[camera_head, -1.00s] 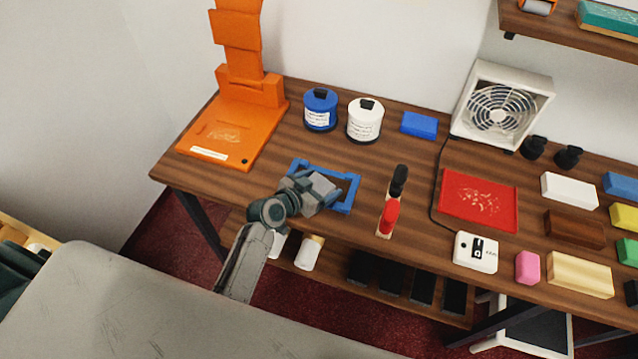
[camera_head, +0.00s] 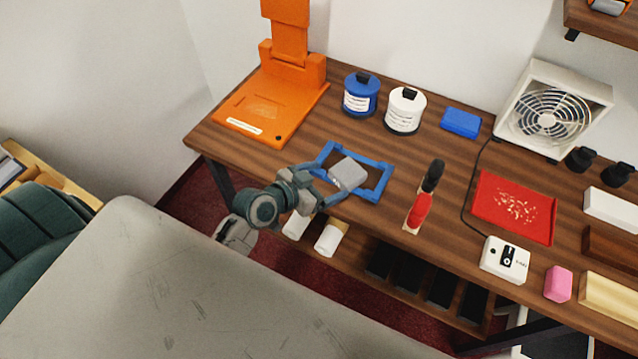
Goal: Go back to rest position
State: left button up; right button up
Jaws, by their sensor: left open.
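My left gripper (camera_head: 330,186) is open at the near left side of a blue frame (camera_head: 373,190) on the wooden counter. A grey block (camera_head: 348,173) sits at the blue frame, just beyond the fingers. The gap between block and fingers is small, and I cannot tell whether they touch. My left arm comes in from the lower left, over the counter's front edge. My right gripper is not in view.
An orange press (camera_head: 270,110) stands at the back left. Blue (camera_head: 361,97) and white (camera_head: 404,112) canisters stand behind the frame. Black (camera_head: 432,176) and red (camera_head: 419,211) handled tools are to its right, then a red tray (camera_head: 514,207) and a fan (camera_head: 552,112).

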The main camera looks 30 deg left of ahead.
pick_arm(q)
jog(key=shift+v, duration=0.75)
jog(key=shift+s+r, duration=0.1)
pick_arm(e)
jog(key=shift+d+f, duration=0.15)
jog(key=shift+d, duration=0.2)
